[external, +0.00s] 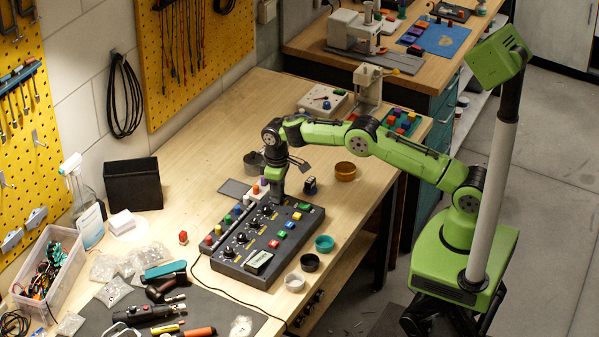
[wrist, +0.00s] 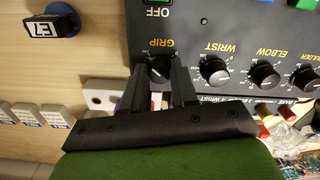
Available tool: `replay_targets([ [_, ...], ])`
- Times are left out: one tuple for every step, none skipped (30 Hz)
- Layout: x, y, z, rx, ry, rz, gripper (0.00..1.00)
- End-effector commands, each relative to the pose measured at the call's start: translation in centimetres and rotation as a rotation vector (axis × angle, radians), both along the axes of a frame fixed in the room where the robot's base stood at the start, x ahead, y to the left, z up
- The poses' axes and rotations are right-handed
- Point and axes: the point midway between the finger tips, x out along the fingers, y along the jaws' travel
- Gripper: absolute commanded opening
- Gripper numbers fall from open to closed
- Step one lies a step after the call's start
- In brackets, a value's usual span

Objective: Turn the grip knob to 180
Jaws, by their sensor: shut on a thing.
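The control box (external: 236,262) is a dark panel on the wooden bench, with a row of black knobs and several coloured buttons. In the wrist view, the grip knob (wrist: 159,66) sits under the yellow GRIP label at the left end of the knob row. My gripper (wrist: 162,74) has its two dark fingers on either side of this knob, shut on it. The fingers hide part of the knob and its scale, so its pointer angle cannot be read. In the external view my gripper (external: 278,190) reaches down to the box's far end.
The wrist knob (wrist: 214,70) and elbow knob (wrist: 265,75) stand beside the grip knob. A green OFF button (wrist: 158,2) is close by. Small cups, including a teal one (external: 324,243), stand along the box's right side. An amber bowl (external: 345,171) is behind.

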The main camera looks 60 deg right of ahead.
Motion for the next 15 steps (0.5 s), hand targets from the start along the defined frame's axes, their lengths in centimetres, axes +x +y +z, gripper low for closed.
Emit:
replay_targets([
  [0.11,0.02,0.19,0.0,-0.005,0.0,0.0],
  [0.11,0.02,0.19,0.0,-0.005,0.001,0.0],
  [0.11,0.02,0.19,0.0,-0.005,0.001,0.0],
  [0.11,0.02,0.19,0.0,-0.005,0.001,0.0],
  [0.11,0.02,0.19,0.0,-0.005,0.001,0.0],
  [0.11,0.02,0.2,0.0,-0.005,0.001,0.31],
  [0.12,0.02,0.2,0.0,-0.005,0.001,0.36],
  [0.11,0.02,0.19,0.0,-0.005,0.001,0.4],
  [0.1,0.02,0.17,0.0,-0.005,0.001,0.46],
  [0.09,0.01,0.15,0.0,-0.004,0.001,0.51],
  [0.08,0.01,0.14,0.0,-0.004,0.001,0.54],
  [0.07,0.01,0.12,0.0,-0.003,0.001,0.54],
  [0.06,0.01,0.11,0.001,-0.003,0.001,0.54],
  [0.06,0.01,0.1,0.001,-0.003,0.002,0.54],
  [0.05,0.01,0.08,0.0,-0.002,0.002,0.54],
])
